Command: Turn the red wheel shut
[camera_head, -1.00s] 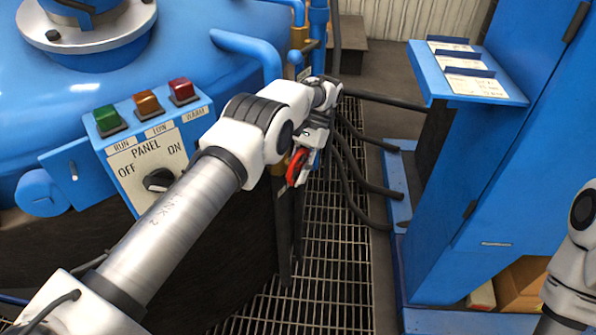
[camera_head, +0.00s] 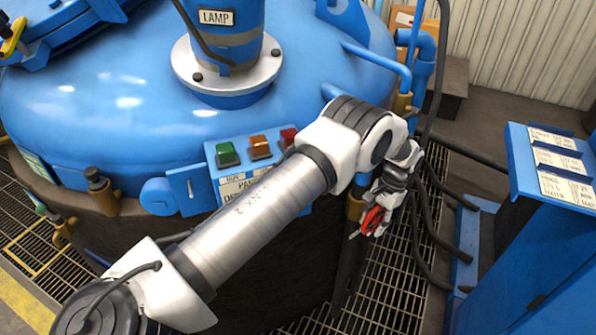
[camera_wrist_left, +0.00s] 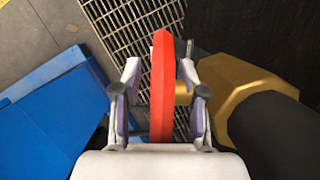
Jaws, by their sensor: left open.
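In the left wrist view the red wheel (camera_wrist_left: 162,90) is seen edge-on as an upright red band. My left gripper (camera_head: 376,212) is at the wheel. Its two fingers (camera_wrist_left: 160,98) stand open, one on each side of the rim. A gap shows left of the rim; I cannot tell whether the right finger touches it. My right gripper is out of view.
A brass fitting (camera_wrist_left: 245,85) with a dark pipe sits right of the wheel in the wrist view. Black hoses (camera_head: 425,235) hang over the floor grating. A blue cabinet (camera_head: 530,270) stands at right.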

